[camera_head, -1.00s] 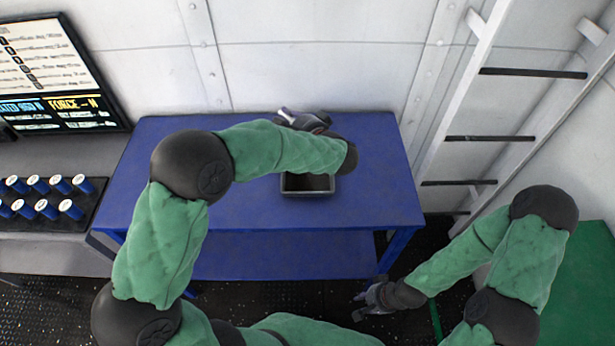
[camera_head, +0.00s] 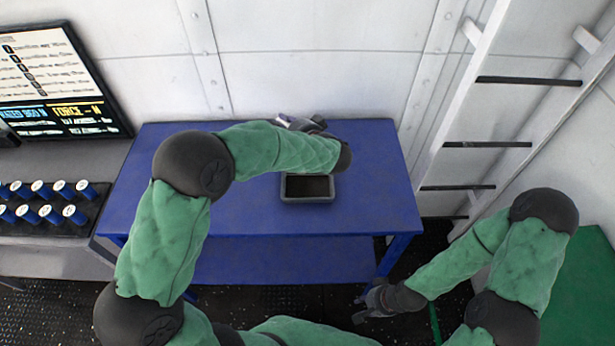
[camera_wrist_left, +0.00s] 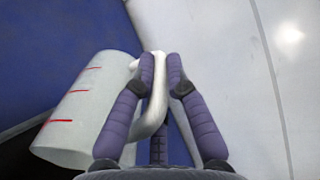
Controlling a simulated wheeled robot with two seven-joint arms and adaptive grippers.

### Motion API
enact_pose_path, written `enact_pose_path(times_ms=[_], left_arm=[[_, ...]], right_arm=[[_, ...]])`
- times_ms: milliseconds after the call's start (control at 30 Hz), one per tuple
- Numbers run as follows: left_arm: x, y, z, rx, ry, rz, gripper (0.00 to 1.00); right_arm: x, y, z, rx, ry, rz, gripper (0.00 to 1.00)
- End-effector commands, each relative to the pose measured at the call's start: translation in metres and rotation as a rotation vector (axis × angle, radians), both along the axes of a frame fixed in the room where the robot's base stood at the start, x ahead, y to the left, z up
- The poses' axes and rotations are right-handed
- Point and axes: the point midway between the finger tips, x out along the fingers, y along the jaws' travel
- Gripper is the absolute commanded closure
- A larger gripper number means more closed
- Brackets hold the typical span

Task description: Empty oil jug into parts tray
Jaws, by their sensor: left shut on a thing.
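The oil jug (camera_wrist_left: 85,110) is a pale, translucent vessel with red marks and a white handle. In the left wrist view, my left gripper (camera_wrist_left: 160,62) is shut on that handle, with the jug's body to the left. In the head view my left gripper (camera_head: 305,124) is at the back of the blue table, mostly behind my forearm, so the jug's tilt and contents cannot be told. The parts tray (camera_head: 307,201), grey-rimmed with a dark inside, sits on the table in front of this gripper. My right gripper (camera_head: 364,305) is low, before the table, looking open and empty.
The blue table (camera_head: 250,215) stands against a white riveted wall and has bare room on both sides of the tray. A ladder (camera_head: 500,110) is at right. A rack of blue-sided cylinders (camera_head: 45,205) and a screen (camera_head: 50,80) are at left.

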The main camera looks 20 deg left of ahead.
Motion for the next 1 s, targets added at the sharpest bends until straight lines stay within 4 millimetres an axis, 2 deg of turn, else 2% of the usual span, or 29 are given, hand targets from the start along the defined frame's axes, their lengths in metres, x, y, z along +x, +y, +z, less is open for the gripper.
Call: enact_pose_path(times_ms=[33,133,233,300,367,467,633,1000], left_arm=[[0.005,0.007,0.005,-0.023,0.021,0.004,1.00],[0.014,0.018,-0.001,-0.070,0.062,0.004,1.00],[0.027,0.033,-0.014,-0.194,0.159,0.006,1.00],[0.030,0.036,-0.014,-0.238,0.201,0.002,1.00],[0.032,0.037,-0.016,-0.262,0.223,0.000,1.00],[0.032,0.037,-0.021,-0.266,0.229,-0.002,1.00],[0.033,0.038,-0.021,-0.280,0.241,-0.002,1.00],[0.040,0.046,-0.022,-0.375,0.322,-0.001,1.00]], right_arm=[[0.000,0.000,0.017,0.000,0.000,0.000,0.69],[0.000,0.000,0.035,0.000,0.001,0.000,0.69],[0.000,0.000,0.049,0.000,0.001,0.000,0.69],[0.000,0.000,0.061,0.000,0.001,0.000,0.69],[0.000,0.000,0.065,0.000,0.001,0.000,0.69],[0.000,0.000,0.061,0.000,0.001,0.000,0.69],[-0.001,0.000,0.066,0.000,0.002,0.001,0.69],[0.000,0.000,0.098,0.000,0.001,0.000,0.69]])
